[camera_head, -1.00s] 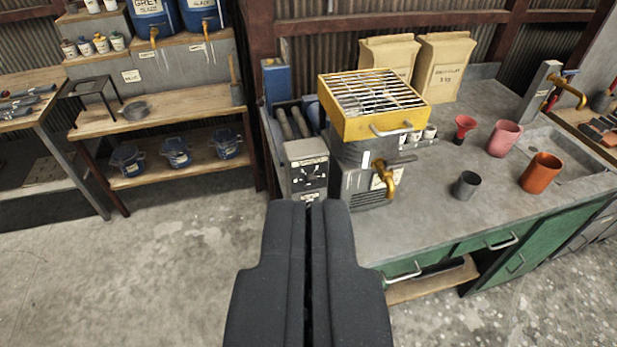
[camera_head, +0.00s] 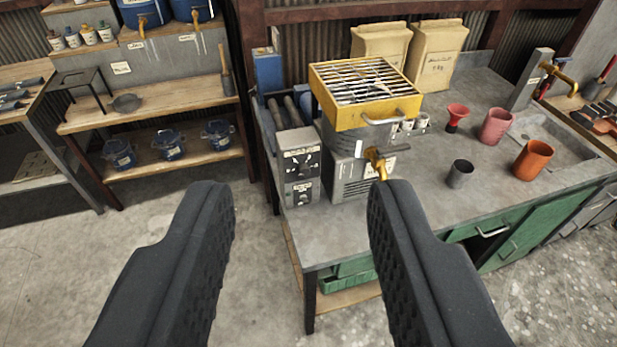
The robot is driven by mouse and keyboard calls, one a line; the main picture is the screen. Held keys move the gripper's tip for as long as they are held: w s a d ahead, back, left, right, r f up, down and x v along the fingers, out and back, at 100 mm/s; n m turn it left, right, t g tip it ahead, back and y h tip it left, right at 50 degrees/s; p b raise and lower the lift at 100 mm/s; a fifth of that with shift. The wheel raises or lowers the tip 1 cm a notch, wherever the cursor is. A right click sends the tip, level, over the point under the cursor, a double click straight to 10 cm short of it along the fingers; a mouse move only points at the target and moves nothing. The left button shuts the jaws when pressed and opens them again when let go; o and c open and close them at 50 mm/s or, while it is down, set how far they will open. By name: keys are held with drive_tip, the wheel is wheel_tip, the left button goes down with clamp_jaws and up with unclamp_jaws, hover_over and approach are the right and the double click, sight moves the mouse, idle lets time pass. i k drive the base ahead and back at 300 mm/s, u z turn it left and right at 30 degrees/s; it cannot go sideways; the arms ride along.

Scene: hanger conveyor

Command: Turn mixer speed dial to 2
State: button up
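The mixer (camera_head: 346,181) is a grey machine on the left end of the workbench, with a yellow grated top (camera_head: 368,94) and a brass tap (camera_head: 377,162). A grey control box (camera_head: 297,143) stands at its left front. The box face carries two black dials, an upper one (camera_head: 301,171) with marks around it and a lower one (camera_head: 302,194). The marks are too small to read. My gripper (camera_head: 302,197) is wide open and empty. Its fingers are in front of the bench, either side of the control box in the picture, and apart from it.
A grey cup (camera_head: 460,174), a red funnel-like cup (camera_head: 456,117), a pink cup (camera_head: 496,127) and an orange cup (camera_head: 533,160) stand on the bench to the right. Paper bags (camera_head: 436,62) stand behind. Shelves (camera_head: 150,100) are at left. The floor between is clear.

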sight(303, 170)
drive_tip(key=z, duration=2.15)
drive_tip(key=k, duration=1.15)
drive_tip(key=u, duration=2.05)
drive_tip(key=i, duration=1)
drive_tip(key=z, duration=0.05)
